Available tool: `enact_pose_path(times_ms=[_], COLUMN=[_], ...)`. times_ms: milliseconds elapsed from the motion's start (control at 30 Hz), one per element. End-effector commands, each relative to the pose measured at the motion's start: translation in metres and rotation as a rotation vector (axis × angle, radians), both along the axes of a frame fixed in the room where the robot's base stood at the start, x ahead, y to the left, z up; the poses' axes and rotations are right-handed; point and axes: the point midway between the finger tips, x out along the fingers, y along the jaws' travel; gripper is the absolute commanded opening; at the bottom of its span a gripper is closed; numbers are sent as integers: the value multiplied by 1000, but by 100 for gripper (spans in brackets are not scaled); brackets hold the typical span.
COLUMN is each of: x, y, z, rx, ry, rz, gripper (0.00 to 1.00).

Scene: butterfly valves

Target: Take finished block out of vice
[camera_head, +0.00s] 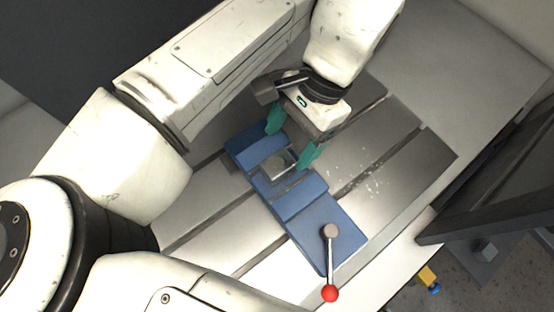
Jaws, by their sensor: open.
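The blue vice (332,222) lies across the slotted metal machine table, running from upper left to lower right. Its lever with a red ball end (330,293) points toward the bottom of the picture. A grey metal block (277,167) sits between the vice jaws. My gripper (291,140) is open above the block, with one teal finger on the upper left side and the other on the right side. The fingers appear apart from the block; their exact height over it cannot be told.
The slotted table (400,140) is mostly bare, with bright chips (370,180) right of the vice. A dark frame (480,215) stands at the right edge. A small yellow and blue object (428,279) and a grey block (485,250) lie at lower right.

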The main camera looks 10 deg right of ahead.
Motion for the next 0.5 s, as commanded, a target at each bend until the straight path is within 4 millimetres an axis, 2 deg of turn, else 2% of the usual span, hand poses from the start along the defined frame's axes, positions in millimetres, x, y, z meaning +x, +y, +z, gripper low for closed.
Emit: enact_pose_path(times_ms=[500], x=[-8], y=[19], z=[-50], rx=[0], ry=[-2], rz=[1], gripper=[77])
